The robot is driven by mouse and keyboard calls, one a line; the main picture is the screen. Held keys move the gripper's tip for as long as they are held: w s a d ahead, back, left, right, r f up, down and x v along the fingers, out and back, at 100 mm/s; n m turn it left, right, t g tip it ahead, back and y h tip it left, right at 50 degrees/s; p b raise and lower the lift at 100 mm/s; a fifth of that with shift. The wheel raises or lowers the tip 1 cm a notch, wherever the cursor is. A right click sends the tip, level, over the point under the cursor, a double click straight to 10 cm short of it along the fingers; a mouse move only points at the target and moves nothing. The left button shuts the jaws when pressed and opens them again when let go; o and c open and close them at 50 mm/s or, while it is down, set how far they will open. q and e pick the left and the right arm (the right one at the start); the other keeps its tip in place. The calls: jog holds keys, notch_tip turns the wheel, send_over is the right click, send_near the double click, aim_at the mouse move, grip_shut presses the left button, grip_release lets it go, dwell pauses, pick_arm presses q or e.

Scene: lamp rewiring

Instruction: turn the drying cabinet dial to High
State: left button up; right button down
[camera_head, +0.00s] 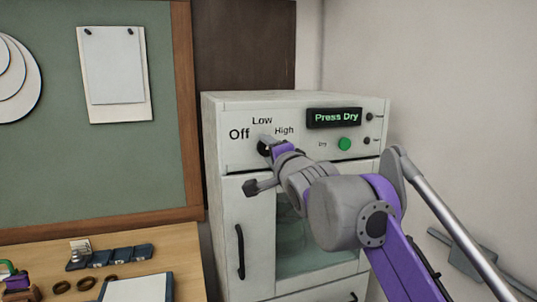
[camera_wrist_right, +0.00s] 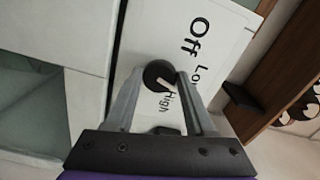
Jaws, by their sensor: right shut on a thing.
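The drying cabinet (camera_head: 228,172) is a white unit with a control panel on its upper front. Its small black dial (camera_head: 263,148) sits among the printed words Off, Low and High. In the right wrist view the round dial (camera_wrist_right: 157,72) has a pale wedge mark on its face, on the side of the word High (camera_wrist_right: 167,101). My right gripper (camera_wrist_right: 161,79) is shut on the dial, one finger on each side. In the head view the right gripper (camera_head: 269,147) partly covers the dial. My left gripper is not in view.
The display (camera_head: 334,118) reads "Press Dry" in green, above a green button (camera_head: 344,144). A black door handle (camera_head: 240,252) is below the dial. My right arm crosses the cabinet's glass window. The wooden bench (camera_head: 190,262) at lower left holds small parts and a pale pad (camera_head: 137,289).

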jog(key=m, duration=0.4)
jog(key=shift+b, duration=0.4)
jog(key=shift+r+m+b, duration=0.15)
jog(key=shift+m+b, duration=0.15)
jog(key=shift+m, duration=1.9)
jog(key=shift+c, duration=1.3)
grip_release()
jog(key=b+v, duration=0.2)
jog(key=v, duration=0.8)
jog(key=shift+s+d, duration=0.15)
jog(key=shift+s, duration=0.25)
